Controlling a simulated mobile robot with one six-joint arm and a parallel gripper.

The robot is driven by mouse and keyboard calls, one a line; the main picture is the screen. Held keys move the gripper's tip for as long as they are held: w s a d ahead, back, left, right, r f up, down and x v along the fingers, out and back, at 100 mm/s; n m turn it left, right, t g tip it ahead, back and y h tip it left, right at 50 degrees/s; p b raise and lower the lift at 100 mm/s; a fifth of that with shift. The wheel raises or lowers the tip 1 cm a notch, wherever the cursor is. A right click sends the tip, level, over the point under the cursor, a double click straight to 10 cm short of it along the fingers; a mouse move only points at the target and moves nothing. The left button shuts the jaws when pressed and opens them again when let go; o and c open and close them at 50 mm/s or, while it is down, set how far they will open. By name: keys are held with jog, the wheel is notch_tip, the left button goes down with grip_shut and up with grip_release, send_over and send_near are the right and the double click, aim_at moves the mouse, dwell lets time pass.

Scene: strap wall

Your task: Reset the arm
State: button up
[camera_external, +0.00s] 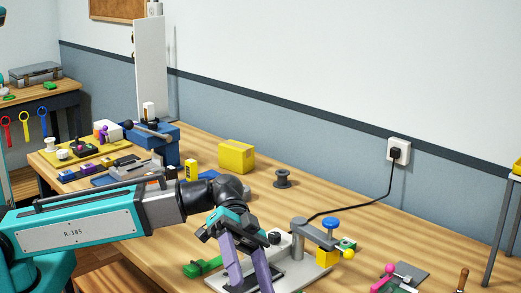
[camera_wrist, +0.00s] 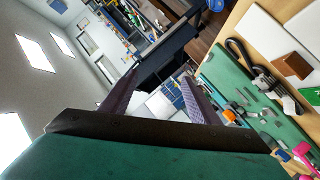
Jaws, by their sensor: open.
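My gripper (camera_external: 250,278) shows in the external view at the lower middle, with its two purple fingers apart and pointing down. It is in front of a grey fixture with a clamp arm (camera_external: 309,231) on the table; I cannot tell the gap between them. Nothing shows between the fingers. In the wrist view the two dark purple fingers of my gripper (camera_wrist: 160,78) are also spread, with the room and a dark table edge behind them.
A wooden table (camera_external: 350,215) runs along the wall. It holds a yellow box (camera_external: 236,156), a dark spool (camera_external: 283,179), a blue toolbox (camera_external: 160,142) and a green part (camera_external: 202,267). A black cable runs to a wall socket (camera_external: 398,150). The wrist view shows a green mat (camera_wrist: 232,72).

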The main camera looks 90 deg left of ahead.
jog(key=s+d+f+n+y+p, duration=0.2)
jog(key=d+f+y+p, duration=0.1)
jog(key=d+f, duration=1.05)
jog(key=s+d+f+n+y+p, duration=0.1)
jog(key=s+d+f+y+p, duration=0.2)
jog(key=f, duration=0.7)
jog(key=s+d+f+y+p, duration=0.2)
jog(key=s+f+p, duration=0.25)
jog(key=f, duration=0.55)
jog(key=s+a+f+n+g+y+p, duration=0.1)
jog(key=s+a+f+g+y, duration=0.1)
jog(key=s+a+f, duration=0.45)
jog(key=s+a+f+g+y, duration=0.2)
jog(key=s+a+f, duration=0.2)
jog(key=a+f, duration=0.45)
jog(key=s+a+f+n+g+y, duration=0.2)
jog(key=s+a+g, duration=0.3)
jog(key=s+a, duration=1.2)
jog(key=shift+s+a+f+n+g+p, duration=0.35)
jog(key=shift+a+f, duration=0.25)
jog(key=shift+a, duration=0.4)
